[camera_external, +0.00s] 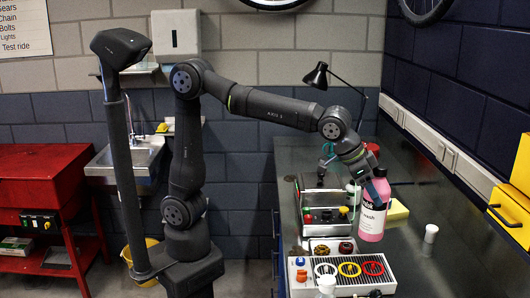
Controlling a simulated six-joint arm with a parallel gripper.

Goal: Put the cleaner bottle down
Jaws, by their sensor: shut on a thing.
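The cleaner bottle (373,219) is pink with a dark label reading "wash". It is upright over the right part of the dark bench (448,262). My gripper (376,188) is at the top of the bottle and shut on it, with the arm reaching down from the upper left. The fingertips are small and partly hidden. I cannot tell whether the bottle's base touches the bench.
The bench's right front is clear.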

